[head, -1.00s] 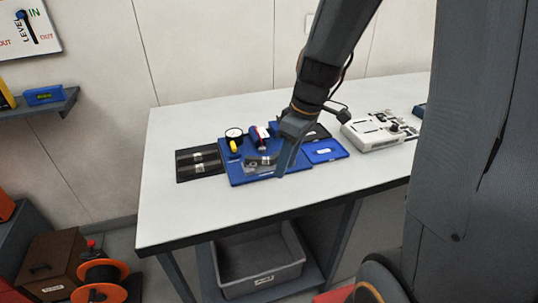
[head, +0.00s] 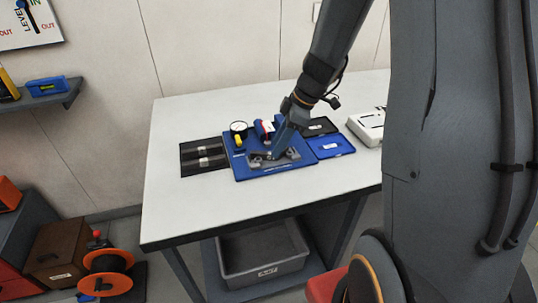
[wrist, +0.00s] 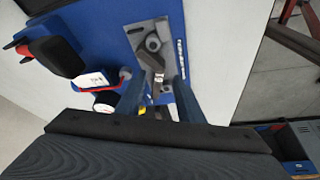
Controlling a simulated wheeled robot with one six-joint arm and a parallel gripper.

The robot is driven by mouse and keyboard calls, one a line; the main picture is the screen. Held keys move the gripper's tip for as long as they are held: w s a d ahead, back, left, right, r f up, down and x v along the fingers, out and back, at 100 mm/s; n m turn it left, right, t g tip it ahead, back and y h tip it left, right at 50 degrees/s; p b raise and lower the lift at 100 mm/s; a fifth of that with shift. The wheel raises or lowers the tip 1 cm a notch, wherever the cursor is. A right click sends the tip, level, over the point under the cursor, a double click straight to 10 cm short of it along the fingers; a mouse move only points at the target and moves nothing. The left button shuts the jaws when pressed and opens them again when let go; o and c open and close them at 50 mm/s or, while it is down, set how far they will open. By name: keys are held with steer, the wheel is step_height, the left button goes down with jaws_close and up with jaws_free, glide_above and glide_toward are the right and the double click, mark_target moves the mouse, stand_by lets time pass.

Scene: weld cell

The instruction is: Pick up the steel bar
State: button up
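A grey metal fixture (head: 288,161) sits on a blue board (head: 246,171) on the table. In the wrist view the fixture (wrist: 145,32) shows a round boss, with a short, narrow metal piece (wrist: 158,83) below it, which may be the steel bar; I cannot be sure. My gripper (head: 272,154) is low over the fixture. In the wrist view my gripper (wrist: 160,85) has its two fingers apart, one on each side of that narrow piece. Contact cannot be told. A black tray (head: 182,162) left of the board holds dark pieces with silvery bands.
A flat blue case (head: 330,145) and a white device (head: 367,125) lie to the right. The table's front left is clear. A grey bin (head: 264,259) sits below.

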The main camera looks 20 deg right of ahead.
steer(key=shift+p+x, duration=0.45)
steer(key=shift+x, duration=1.25)
steer(key=shift+a, duration=0.1)
jaws_close()
